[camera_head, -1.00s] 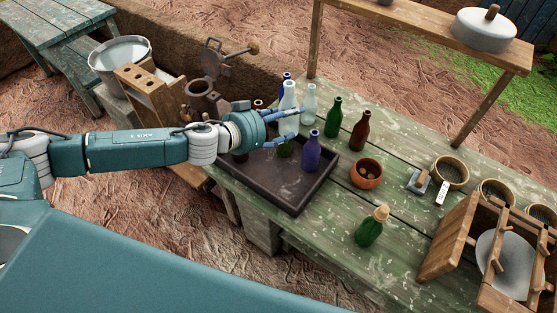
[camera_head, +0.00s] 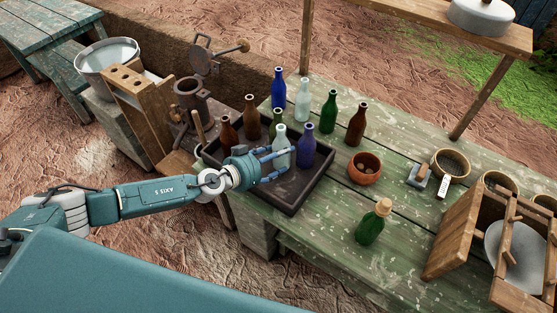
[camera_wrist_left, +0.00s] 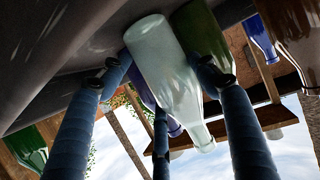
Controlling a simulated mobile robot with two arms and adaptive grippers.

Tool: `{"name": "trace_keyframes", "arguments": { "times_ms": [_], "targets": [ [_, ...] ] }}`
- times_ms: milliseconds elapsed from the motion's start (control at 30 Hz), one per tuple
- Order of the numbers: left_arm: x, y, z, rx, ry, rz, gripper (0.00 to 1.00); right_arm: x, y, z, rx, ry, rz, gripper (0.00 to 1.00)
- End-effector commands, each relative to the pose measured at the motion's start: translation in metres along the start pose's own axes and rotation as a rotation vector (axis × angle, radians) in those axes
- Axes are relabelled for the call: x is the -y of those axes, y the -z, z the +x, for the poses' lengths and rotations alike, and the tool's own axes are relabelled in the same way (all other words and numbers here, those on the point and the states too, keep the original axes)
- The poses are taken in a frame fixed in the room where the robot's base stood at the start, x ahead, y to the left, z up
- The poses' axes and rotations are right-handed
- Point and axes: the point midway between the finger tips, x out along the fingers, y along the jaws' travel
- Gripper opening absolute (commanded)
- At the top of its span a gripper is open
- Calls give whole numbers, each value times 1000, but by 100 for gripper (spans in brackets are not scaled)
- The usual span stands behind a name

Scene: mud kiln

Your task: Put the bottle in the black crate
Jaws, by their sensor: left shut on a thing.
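My left gripper (camera_head: 275,163) is shut on a pale, whitish glass bottle (camera_head: 281,146), which stands upright within the black crate (camera_head: 290,208). In the left wrist view the pale bottle (camera_wrist_left: 165,75) sits between my fingers, its base close to the dark crate floor; I cannot tell whether it touches. A dark blue bottle (camera_head: 306,149) stands just right of it in the crate. Two brown bottles (camera_head: 252,121) and an olive green bottle (camera_head: 276,126) stand in the crate's back and left part. My right gripper is not in view.
Behind the crate stand a blue bottle (camera_head: 279,88), a pale bottle (camera_head: 303,101), a green bottle (camera_head: 327,113) and a brown bottle (camera_head: 356,125). A terracotta bowl (camera_head: 364,168) and a corked green bottle (camera_head: 372,225) are to the right. The crate's front right floor is bare.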

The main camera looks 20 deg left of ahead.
Motion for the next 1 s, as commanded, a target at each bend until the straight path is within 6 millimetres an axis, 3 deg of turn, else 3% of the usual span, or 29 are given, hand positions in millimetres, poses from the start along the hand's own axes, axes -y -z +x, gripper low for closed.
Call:
{"name": "trace_keyframes", "arguments": {
  "times_ms": [367, 400, 433, 800, 1000],
  "targets": [
    [1, -4, 2, -3, 1, -1, 24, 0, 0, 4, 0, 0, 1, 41],
    [1, -4, 2, -1, 1, -1, 63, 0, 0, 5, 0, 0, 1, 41],
    [1, -3, 2, -2, 1, 0, 69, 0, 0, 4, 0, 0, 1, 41],
    [1, 1, 0, -2, 1, 1, 69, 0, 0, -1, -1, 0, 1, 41],
    [2, -3, -32, 1, 1, 0, 69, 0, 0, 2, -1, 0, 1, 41]
  ]
}}
